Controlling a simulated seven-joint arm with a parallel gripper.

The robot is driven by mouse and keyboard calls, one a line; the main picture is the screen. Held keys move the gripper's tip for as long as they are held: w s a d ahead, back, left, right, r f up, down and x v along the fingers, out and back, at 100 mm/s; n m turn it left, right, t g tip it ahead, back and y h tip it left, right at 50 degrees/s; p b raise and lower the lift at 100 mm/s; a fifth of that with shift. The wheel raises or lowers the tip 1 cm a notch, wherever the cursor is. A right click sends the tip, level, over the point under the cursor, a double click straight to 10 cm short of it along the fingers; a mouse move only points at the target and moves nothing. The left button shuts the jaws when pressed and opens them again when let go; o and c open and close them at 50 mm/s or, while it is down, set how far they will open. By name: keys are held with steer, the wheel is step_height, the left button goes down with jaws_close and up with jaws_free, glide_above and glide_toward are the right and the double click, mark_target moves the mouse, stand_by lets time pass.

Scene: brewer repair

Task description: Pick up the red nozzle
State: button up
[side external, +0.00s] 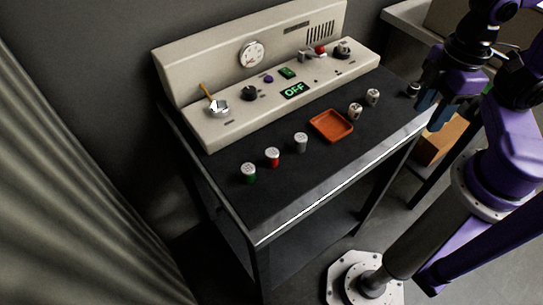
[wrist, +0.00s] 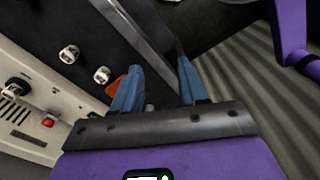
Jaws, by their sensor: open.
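The red nozzle (side external: 272,157) is a small upright cylinder with a pale top and red lower part. It stands on the dark tabletop between the green nozzle (side external: 249,173) and the grey nozzle (side external: 300,142). My gripper (side external: 430,114) is far to its right, near the table's right end. In the wrist view my gripper (wrist: 160,70) shows two blue fingers spread apart, with nothing held between them. I cannot make out the red nozzle in the wrist view.
An orange tray (side external: 318,132) and two white pieces (side external: 355,110) (side external: 372,97) lie between the nozzles and my gripper. The cream brewer panel (side external: 200,68) with knobs, gauge and a green OFF display (side external: 294,90) runs along the back. The table's front strip is clear.

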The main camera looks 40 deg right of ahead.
steer(key=o, duration=0.3)
steer(key=w+a+r+n, duration=0.3)
steer(key=w+a+n, duration=0.1)
steer(key=w+a, duration=0.6)
steer(key=n, duration=0.4)
glide_above(272, 152)
steer(key=f, duration=0.9)
steer(key=shift+s+a+f, duration=0.15)
steer(key=shift+a+f, duration=0.05)
steer(key=shift+a, duration=0.1)
steer(key=shift+d+f, duration=0.2)
steer(key=shift+f, duration=1.15)
steer(key=shift+d+f, duration=0.15)
steer(key=shift+f, duration=1.2)
